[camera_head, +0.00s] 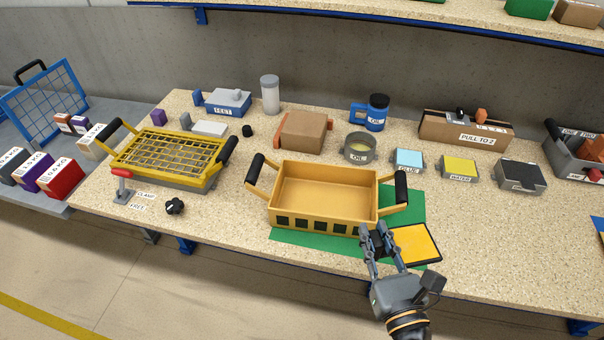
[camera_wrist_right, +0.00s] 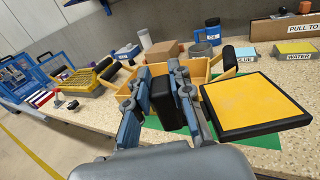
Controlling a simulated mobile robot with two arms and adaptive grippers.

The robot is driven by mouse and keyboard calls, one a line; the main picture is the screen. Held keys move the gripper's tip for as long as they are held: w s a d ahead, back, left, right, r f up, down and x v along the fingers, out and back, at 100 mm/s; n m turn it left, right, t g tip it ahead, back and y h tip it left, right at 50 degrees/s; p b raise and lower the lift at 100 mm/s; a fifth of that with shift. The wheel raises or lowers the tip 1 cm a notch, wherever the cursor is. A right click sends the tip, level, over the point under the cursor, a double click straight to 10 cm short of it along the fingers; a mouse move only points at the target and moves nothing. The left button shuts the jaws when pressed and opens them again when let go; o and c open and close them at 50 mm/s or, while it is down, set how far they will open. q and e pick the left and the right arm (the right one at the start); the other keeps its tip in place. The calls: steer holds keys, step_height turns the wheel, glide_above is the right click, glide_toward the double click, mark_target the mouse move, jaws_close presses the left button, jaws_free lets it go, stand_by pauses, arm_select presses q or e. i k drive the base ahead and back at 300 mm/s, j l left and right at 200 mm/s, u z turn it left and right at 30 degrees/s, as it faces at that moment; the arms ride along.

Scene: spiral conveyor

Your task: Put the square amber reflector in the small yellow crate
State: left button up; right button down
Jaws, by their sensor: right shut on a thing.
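The square amber reflector (camera_head: 415,243) is an amber plate in a black frame. In the head view it shows at the front right corner of the small yellow crate (camera_head: 290,221), over the green mat. My right gripper (camera_head: 380,240) is shut on a black block beside the amber plate, which looks like the reflector's grip part. The wrist view shows the amber plate (camera_wrist_right: 250,103) to the right of the fingers (camera_wrist_right: 165,98). The crate appears empty, with a dark-gripped handle at each end. I cannot tell how high the reflector is. My left gripper is not in view.
The green mat (camera_head: 300,243) lies under the crate. A yellow grid-topped tray (camera_head: 165,158) stands left, with a red-handled clamp (camera_head: 122,178). The table's front right is clear.

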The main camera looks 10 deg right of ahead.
mark_target(316, 206)
steer(key=l+u, duration=0.3)
steer(key=u, duration=0.2)
steer(key=l+u, duration=0.25)
steer(key=u, duration=0.25)
steer(key=k+l+u, duration=0.15)
steer(key=u, duration=0.3)
steer(key=k+l, duration=0.2)
steer(key=l, duration=0.15)
